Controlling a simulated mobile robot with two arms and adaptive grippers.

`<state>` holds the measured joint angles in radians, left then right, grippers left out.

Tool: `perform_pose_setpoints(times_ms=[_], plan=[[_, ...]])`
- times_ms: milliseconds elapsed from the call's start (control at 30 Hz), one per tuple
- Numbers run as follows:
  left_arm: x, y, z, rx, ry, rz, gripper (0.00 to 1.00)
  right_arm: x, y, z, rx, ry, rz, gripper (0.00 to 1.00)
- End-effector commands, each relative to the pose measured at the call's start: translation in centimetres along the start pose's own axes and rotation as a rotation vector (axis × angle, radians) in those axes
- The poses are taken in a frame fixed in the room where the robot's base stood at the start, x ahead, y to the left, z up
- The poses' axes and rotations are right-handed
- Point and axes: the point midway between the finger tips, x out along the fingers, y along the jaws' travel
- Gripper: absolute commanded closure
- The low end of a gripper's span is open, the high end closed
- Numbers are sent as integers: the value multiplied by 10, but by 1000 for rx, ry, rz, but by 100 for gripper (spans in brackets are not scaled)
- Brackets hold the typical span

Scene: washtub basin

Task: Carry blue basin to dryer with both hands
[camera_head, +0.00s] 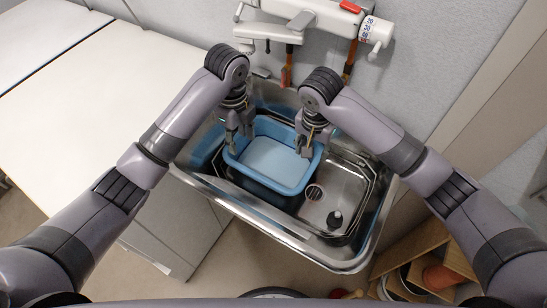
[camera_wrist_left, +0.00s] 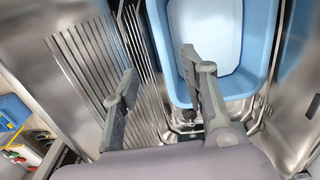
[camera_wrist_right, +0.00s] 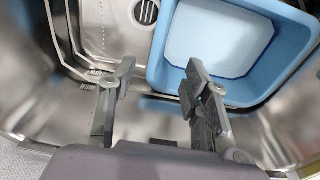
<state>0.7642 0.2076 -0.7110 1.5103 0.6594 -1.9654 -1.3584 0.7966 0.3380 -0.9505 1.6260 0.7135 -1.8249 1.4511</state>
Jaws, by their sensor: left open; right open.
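The blue basin (camera_head: 270,160) with a pale floor sits inside the metal sink (camera_head: 345,262), towards its left side. It looks empty. My left gripper (camera_head: 238,140) is open at the basin's left rim. In the left wrist view one finger overlaps the basin (camera_wrist_left: 215,45) and the other is outside it. My right gripper (camera_head: 307,142) is open at the basin's right rim. In the right wrist view one finger overlaps the basin (camera_wrist_right: 225,45) and the other is outside it. I cannot tell whether any finger touches the rim. No dryer is identifiable.
A small black object (camera_head: 334,219) stands in the sink's right part near the drain (camera_head: 314,192). A white wall fixture (camera_head: 310,18) hangs behind the sink. A white counter (camera_head: 95,90) is at the left. A wooden shelf (camera_head: 408,248) is at lower right.

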Motion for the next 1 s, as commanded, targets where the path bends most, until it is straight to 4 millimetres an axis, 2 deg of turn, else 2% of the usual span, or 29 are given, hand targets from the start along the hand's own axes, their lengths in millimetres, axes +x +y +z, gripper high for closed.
perform_pose_setpoints(times_ms=[33, 400, 600, 800, 1000], plan=[[11, 1, 0, -1, 0, 4, 60, 11, 1, 0, 1, -1, 4, 56], [85, 1, 0, 0, -1, 3, 60, 85, 1, 0, 0, 0, 4, 56], [118, 0, 0, 0, -1, 1, 60, 118, 0, 0, -1, -1, 2, 56], [135, 0, 1, 0, -1, 0, 60, 135, 0, 0, 0, 0, 1, 56], [138, 0, 1, 0, -1, -1, 60, 138, 0, 0, -1, 0, 0, 56]])
